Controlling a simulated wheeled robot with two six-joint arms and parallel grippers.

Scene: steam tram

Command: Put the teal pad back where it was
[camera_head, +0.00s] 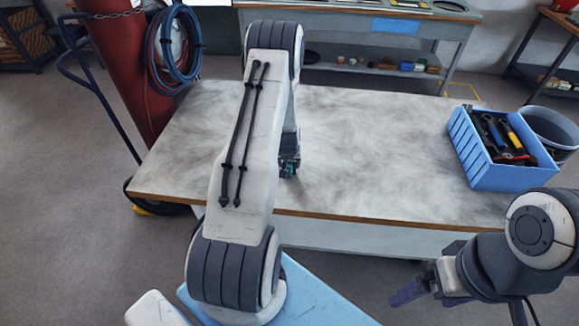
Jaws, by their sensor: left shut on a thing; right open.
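My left arm reaches over the grey worktable (370,160) and hides much of its left-middle part. My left gripper (290,164) points down at the table's middle, mostly behind the arm. It is shut on a small teal thing (288,171), which looks like the teal pad; only a sliver shows. I cannot tell whether the pad touches the tabletop. My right gripper (408,291) is open and empty, off the table's front edge at the lower right.
A blue crate (478,163) of hand tools stands at the table's right end, with a grey bucket (550,125) beside it. A red cylinder (125,65) and coiled hoses (174,50) stand behind the left end. The table's middle right is bare.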

